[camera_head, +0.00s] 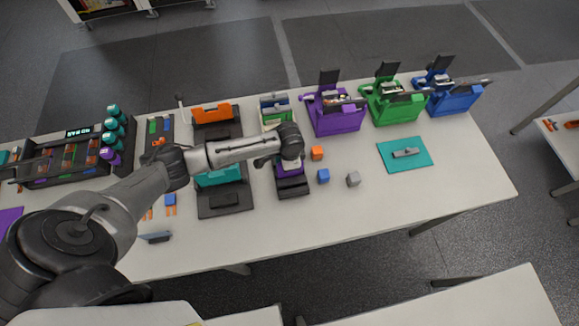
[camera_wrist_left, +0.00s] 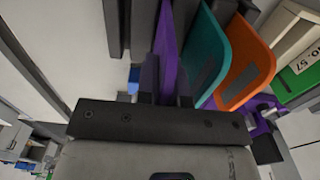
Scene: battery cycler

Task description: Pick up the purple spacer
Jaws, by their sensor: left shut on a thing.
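My left gripper (camera_head: 288,160) reaches across the middle of the table and points down at a small dark holder (camera_head: 293,190). In the left wrist view, the fingers (camera_wrist_left: 165,88) are shut on the purple spacer (camera_wrist_left: 168,42), a thin upright plate. A teal plate (camera_wrist_left: 207,55) and an orange plate (camera_wrist_left: 252,70) stand close beside it on the right. The gripper hides much of the spacer in the head view. I cannot tell whether the spacer is clear of the holder. My right gripper is not in view.
An orange cube (camera_head: 317,153), a blue cube (camera_head: 323,176) and a grey cube (camera_head: 353,179) lie right of the holder. Purple (camera_head: 335,118), green (camera_head: 392,105) and blue (camera_head: 455,100) machines line the back. A teal mat (camera_head: 420,160) lies at right. The front right table is clear.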

